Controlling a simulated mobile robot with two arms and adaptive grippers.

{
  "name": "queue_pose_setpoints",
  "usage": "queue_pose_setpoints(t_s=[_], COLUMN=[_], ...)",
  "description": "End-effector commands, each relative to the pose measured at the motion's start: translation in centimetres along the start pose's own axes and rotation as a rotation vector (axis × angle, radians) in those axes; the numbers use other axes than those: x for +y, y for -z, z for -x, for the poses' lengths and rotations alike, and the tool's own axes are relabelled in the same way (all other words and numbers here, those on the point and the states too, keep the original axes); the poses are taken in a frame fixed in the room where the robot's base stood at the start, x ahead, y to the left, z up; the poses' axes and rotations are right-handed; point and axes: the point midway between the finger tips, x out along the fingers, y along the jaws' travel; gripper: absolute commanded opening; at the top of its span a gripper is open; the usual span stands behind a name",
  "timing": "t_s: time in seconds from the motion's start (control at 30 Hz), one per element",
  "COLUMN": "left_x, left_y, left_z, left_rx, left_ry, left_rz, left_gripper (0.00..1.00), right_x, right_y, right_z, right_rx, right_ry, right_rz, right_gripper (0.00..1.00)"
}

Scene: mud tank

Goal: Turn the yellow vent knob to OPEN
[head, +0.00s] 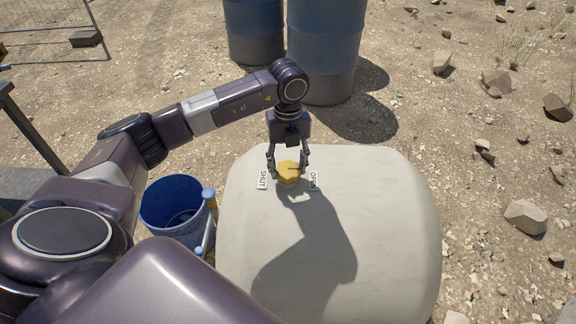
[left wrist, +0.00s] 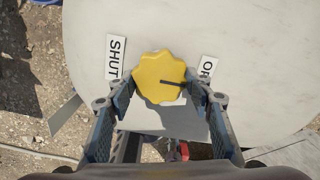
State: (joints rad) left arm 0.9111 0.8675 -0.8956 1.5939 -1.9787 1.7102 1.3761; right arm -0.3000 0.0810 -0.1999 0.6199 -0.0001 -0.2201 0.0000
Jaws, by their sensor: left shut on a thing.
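The yellow vent knob (head: 288,175) sits on top of the pale rounded tank (head: 390,215), between a SHUT label (head: 263,180) on its left and an OPEN label (head: 313,180) on its right. My left gripper (head: 288,178) comes down over the knob, a finger on each side, shut on it. In the left wrist view the lobed knob (left wrist: 150,72) lies between the fingers. Its dark pointer line (left wrist: 172,83) points right, toward the partly hidden OPEN label (left wrist: 208,68). The SHUT label (left wrist: 115,58) is on the left. My right gripper is not in view.
Two blue drums (head: 325,50) stand behind the tank. Rocks (head: 525,215) lie on the gravel at right.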

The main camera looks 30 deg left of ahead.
Motion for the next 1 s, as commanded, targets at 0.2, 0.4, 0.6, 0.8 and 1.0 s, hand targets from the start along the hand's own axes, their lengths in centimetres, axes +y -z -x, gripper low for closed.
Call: queue_pose_setpoints(t_s=[0.2, 0.4, 0.6, 0.8, 1.0], left_x=[-0.1, -0.1, 0.0, 0.0, -0.1], left_y=[-0.3, -0.3, -0.2, -0.1, -0.1], left_z=[0.2, 0.2, 0.1, 0.1, 1.6], left_rx=[-0.006, -0.006, -0.004, -0.002, -0.003], left_ry=[0.004, 0.004, 0.003, 0.002, 0.005], left_rz=[0.012, 0.012, 0.01, 0.008, 0.008], left_gripper=[0.23, 0.48, 0.65, 0.65, 0.65], right_x=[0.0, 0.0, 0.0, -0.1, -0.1], right_y=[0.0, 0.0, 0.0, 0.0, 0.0], right_z=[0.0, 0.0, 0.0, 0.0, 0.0], right_rx=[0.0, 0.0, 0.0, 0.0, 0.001], right_ry=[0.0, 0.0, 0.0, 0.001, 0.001], right_rz=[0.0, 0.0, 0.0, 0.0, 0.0], right_gripper=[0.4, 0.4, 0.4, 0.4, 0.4])
